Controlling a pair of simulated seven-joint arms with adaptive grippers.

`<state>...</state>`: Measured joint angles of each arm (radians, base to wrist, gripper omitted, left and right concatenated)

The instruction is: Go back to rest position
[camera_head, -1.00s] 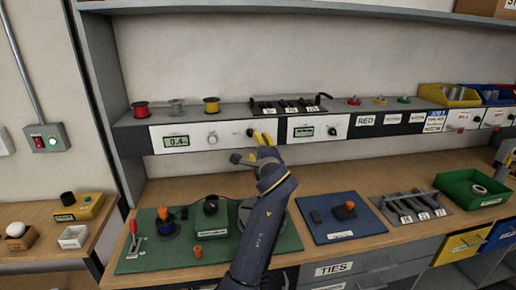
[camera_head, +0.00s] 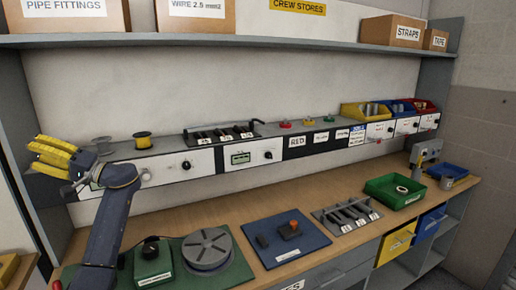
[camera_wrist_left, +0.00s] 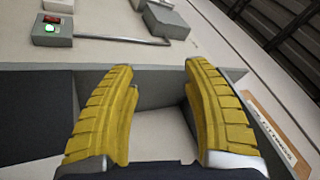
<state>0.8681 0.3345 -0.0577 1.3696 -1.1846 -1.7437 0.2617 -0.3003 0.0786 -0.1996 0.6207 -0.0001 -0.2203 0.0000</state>
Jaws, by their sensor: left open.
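My left gripper (camera_head: 52,156) has yellow ridged fingers and is raised at the far left of the head view, in front of the left end of the instrument shelf. In the left wrist view its fingers (camera_wrist_left: 158,110) are spread apart with nothing between them. Its dark blue arm (camera_head: 112,225) comes up from the bottom left and hides part of the leftmost panel. My right gripper is not in view.
A green mat (camera_head: 232,274) carries a round grey turntable (camera_head: 207,248). A blue mat (camera_head: 262,228), a slotted grey rack (camera_head: 346,214) and a green tray (camera_head: 380,188) stand along the bench. A wall switch box (camera_wrist_left: 52,30) shows in the left wrist view.

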